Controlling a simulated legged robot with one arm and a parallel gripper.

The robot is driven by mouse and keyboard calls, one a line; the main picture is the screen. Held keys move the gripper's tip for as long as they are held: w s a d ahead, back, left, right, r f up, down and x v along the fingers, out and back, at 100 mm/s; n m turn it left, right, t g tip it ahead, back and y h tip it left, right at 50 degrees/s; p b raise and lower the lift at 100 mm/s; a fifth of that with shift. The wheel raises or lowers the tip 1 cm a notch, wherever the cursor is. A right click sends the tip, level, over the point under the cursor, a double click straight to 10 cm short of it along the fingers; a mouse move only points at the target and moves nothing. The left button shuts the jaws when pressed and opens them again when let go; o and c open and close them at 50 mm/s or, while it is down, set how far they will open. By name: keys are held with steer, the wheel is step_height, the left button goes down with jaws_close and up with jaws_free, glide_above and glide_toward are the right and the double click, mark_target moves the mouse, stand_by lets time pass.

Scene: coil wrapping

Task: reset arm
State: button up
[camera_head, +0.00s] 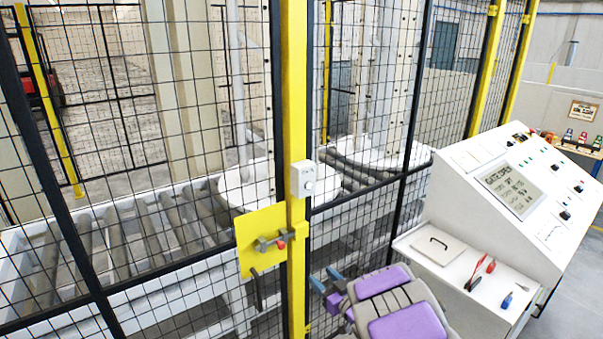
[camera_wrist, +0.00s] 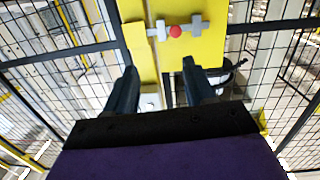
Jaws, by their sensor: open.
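My gripper (camera_head: 326,281) is at the bottom centre of the head view, at the end of my purple and grey arm. It is low in front of the mesh fence, right of and below the yellow latch plate (camera_head: 250,222). In the wrist view, the two dark fingers of my gripper (camera_wrist: 160,72) are apart with nothing between them. The latch plate also shows there beyond the fingers, with its grey bolt and red knob (camera_wrist: 176,31). No contact between the fingers and the latch is visible.
A yellow post (camera_head: 295,100) carries a white box (camera_head: 303,180). Behind the black mesh are a roller conveyor (camera_head: 130,235) and white round plates. A sloped control console (camera_head: 510,195) stands at right, with hand tools on its shelf (camera_head: 440,270). Open floor shows at far right.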

steer(key=s+d+r+m+g+h, duration=0.2)
steer(key=s+d+r+h, duration=0.1)
steer(key=d+h, duration=0.3)
steer(key=s+d+r+m+g+h, duration=0.1)
steer(key=s+d+r+m+h, duration=0.2)
steer(key=d, duration=0.4)
steer(key=s+d+r+m+g+h, duration=0.25)
steer(key=s+g, duration=0.25)
steer(key=s, duration=0.7)
steer(key=s+a+r+g+y, duration=0.1)
steer(key=s+a+g, duration=0.2)
steer(key=s, duration=0.7)
steer(key=s+a+r+g, duration=0.1)
steer(key=s+a+g, duration=0.1)
steer(key=s, duration=0.9)
steer(key=s+a+r+g+y, duration=0.1)
steer(key=s+a+g, duration=0.2)
steer(key=s, duration=0.7)
steer(key=shift+s+a+n+g+y, duration=0.35)
steer(key=shift+s+a+n, duration=0.1)
steer(key=shift+a, duration=0.3)
steer(key=shift+w, duration=0.1)
steer(key=shift+c, duration=0.4)
